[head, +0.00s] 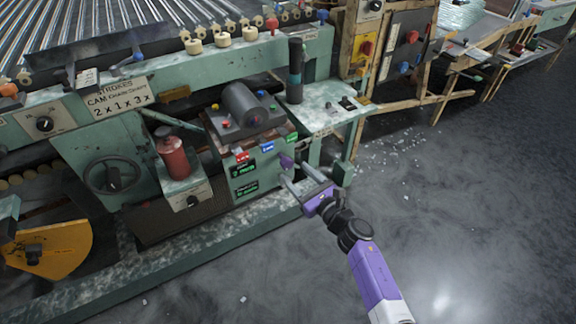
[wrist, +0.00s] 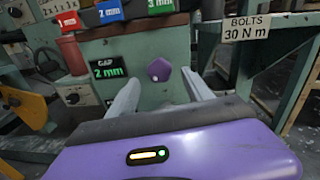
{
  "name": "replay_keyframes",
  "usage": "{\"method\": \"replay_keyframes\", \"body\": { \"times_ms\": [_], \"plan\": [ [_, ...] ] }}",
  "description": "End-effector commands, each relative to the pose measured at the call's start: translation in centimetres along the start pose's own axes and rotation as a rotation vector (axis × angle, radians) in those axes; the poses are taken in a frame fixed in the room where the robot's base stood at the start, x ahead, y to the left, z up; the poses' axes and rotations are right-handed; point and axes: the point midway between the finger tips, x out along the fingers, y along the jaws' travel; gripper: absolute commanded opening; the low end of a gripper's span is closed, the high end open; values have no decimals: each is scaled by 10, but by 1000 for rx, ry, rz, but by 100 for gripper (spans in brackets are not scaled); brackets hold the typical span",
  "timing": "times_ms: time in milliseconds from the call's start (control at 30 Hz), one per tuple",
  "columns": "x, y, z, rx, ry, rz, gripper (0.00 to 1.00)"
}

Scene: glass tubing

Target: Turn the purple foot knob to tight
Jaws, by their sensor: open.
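The purple foot knob (wrist: 159,70) is a small five-sided knob with a pale dot near its lower edge, on the green machine face in the wrist view. In the head view the knob (head: 287,160) shows just beyond my fingertips. My gripper (head: 289,182) is open and empty, low in front of the machine. In the wrist view its two grey fingers (wrist: 160,88) stand either side of the knob's line, pointing at it. The knob appears between and ahead of the fingertips, apart from them. No tight mark is readable around the knob.
Red, blue and green tabs (wrist: 108,12) marked 1, 2 and 3 mm sit above the knob. A green-lit "GAP 2 mm" label (wrist: 109,67) is left of it. A "BOLTS 30 N m" sign (wrist: 246,27) hangs on the frame at right. Open floor (head: 450,200) lies to the right.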

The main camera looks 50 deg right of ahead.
Motion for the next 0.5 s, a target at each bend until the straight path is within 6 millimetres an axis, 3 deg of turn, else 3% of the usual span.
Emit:
{"method": "replay_keyframes", "body": {
  "times_ms": [200,500],
  "plan": [
    [34,-1,-1,1,-1,-1,60],
    [52,0,0,3,0,-1,60]
  ]
}}
